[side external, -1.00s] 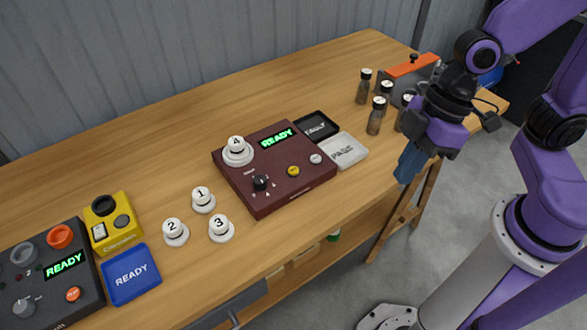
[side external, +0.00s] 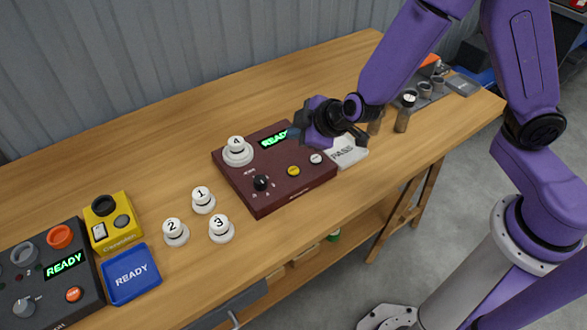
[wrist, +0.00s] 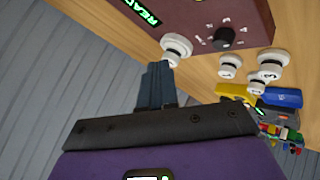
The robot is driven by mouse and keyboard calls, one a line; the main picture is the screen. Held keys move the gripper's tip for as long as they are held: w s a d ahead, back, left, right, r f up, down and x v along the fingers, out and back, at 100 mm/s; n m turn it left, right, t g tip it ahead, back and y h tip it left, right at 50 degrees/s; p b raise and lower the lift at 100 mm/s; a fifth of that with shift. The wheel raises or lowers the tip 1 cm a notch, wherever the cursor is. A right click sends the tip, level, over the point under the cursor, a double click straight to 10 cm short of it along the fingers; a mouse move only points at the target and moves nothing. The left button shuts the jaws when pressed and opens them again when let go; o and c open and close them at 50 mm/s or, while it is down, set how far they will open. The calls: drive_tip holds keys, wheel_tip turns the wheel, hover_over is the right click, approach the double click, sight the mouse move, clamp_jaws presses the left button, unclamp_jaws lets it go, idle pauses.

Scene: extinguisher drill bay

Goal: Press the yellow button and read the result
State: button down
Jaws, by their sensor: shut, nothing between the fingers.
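The maroon tester box (side external: 265,205) lies on the bench. Its yellow button (side external: 293,171) is on the front right of its top, clear of my gripper. Its green display (side external: 272,138) reads READY, with its right end covered by my gripper; it also shows in part in the wrist view (wrist: 140,14). A white piece marked 4 (side external: 237,152) sits on the box's back left. My gripper (wrist: 159,70) is shut and empty, its blue-grey fingers just below piece 4 in the wrist picture.
White pieces 1 (side external: 202,198), 2 (side external: 175,231) and 3 (side external: 221,228) stand left of the box. The PASS tray (side external: 346,154) is at its right; the FAULT tray is hidden.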

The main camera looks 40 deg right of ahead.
sight(296, 172)
idle(0.3)
drive_tip(key=shift+f, duration=4.4)
drive_tip(key=shift+f, duration=0.1)
drive_tip(key=shift+f, duration=0.35)
drive_tip(key=shift+f, duration=0.45)
drive_tip(key=shift+r, duration=0.9)
drive_tip(key=shift+r, duration=2.5)
